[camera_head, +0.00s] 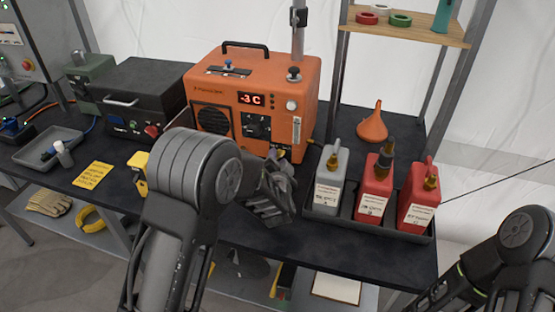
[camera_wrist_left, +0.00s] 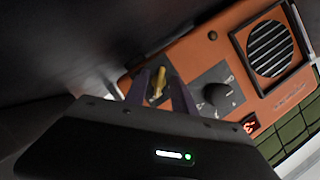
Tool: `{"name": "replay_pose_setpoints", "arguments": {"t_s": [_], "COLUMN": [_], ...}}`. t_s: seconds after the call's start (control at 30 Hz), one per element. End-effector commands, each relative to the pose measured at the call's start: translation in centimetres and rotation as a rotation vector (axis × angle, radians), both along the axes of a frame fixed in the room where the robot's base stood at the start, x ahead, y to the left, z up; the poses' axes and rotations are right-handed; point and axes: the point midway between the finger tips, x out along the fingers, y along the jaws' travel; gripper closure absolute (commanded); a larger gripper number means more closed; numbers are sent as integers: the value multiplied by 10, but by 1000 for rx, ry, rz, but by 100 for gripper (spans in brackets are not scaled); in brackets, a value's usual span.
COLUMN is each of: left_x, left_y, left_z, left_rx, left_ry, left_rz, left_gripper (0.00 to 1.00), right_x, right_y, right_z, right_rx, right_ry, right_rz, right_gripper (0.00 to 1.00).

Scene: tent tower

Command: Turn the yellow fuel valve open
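The orange heater (camera_head: 254,95) stands at the back of the black table, its display reading -3 C. The yellow fuel valve (camera_wrist_left: 157,85) sits on its front panel beside a black dial (camera_wrist_left: 217,95), seen turned over in the left wrist view. My left gripper (camera_wrist_left: 158,92) is at the panel, its two dark fingers parted with the valve between them. Whether they touch it I cannot tell. In the head view my left gripper (camera_head: 268,198) is in front of the heater's lower right, and the valve is hidden. My right gripper is out of view; only its arm shows.
A tray (camera_head: 413,232) right of my left gripper holds a grey and two red fuel cans. An orange funnel (camera_head: 373,127) stands behind them. A black case (camera_head: 140,95) and a yellow note (camera_head: 93,175) are to the left.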

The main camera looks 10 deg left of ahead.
Motion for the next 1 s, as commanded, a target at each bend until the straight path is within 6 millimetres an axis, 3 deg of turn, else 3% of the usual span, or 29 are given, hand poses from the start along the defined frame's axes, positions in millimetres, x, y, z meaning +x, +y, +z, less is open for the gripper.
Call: {"name": "replay_pose_setpoints", "arguments": {"t_s": [0.17,0.6,1.0], "left_x": [-11,-69,-72], "left_y": [-3,-17,-17], "left_z": [3,19,20], "left_rx": [-1,0,0], "left_ry": [-1,-1,0], "left_rz": [0,-1,0], "left_gripper": [69,69,69], "right_x": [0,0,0], "right_y": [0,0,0], "right_z": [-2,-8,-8], "right_rx": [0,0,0], "right_ry": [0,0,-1], "right_rz": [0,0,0], "right_gripper": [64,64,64]}}
